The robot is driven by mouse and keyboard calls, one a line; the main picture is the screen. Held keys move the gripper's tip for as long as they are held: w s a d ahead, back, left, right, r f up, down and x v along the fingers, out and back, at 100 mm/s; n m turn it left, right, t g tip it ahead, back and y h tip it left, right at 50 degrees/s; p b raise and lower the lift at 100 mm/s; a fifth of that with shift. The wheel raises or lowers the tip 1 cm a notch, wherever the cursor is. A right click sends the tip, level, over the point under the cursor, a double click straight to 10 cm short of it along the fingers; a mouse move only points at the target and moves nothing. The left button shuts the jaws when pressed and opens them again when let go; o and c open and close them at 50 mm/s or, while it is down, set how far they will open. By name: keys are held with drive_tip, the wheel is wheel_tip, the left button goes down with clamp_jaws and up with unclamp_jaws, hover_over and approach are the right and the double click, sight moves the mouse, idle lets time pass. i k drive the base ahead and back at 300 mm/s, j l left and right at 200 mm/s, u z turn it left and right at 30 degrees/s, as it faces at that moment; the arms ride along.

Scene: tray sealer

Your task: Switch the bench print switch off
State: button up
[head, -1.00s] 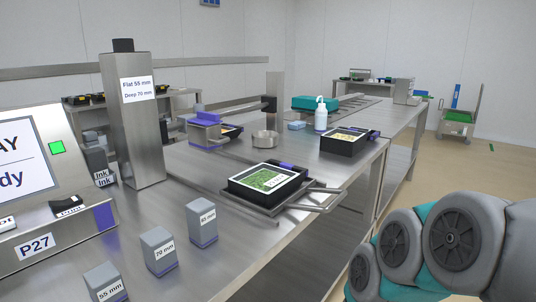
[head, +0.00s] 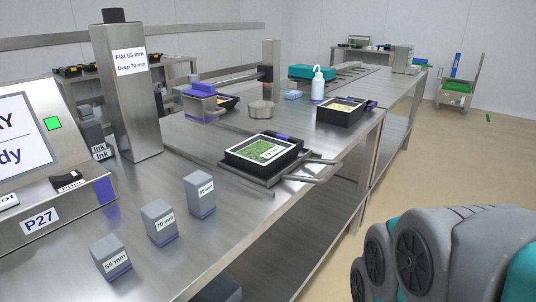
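The sloped steel control panel marked P27 (head: 40,222) stands at the left edge of the bench in the head view. A black rocker switch (head: 66,178) sits on it, above a partly readable label that seems to say "Print". I cannot tell which way the switch is tipped. The panel's screen (head: 22,140) is cut off by the frame edge and shows "dy", with a green square (head: 53,124) lit beside it. My arm's grey and teal links show at the lower right, well away from the panel. My gripper is not in view.
Three grey blocks labelled 55 mm (head: 110,258), 70 mm (head: 159,222) and 85 mm (head: 200,195) stand in front of the panel. A tall steel column (head: 135,110) and ink boxes (head: 97,150) stand behind it. A filled black tray (head: 262,153) sits mid-bench.

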sight(75, 175)
drive_tip(key=u, duration=1.9)
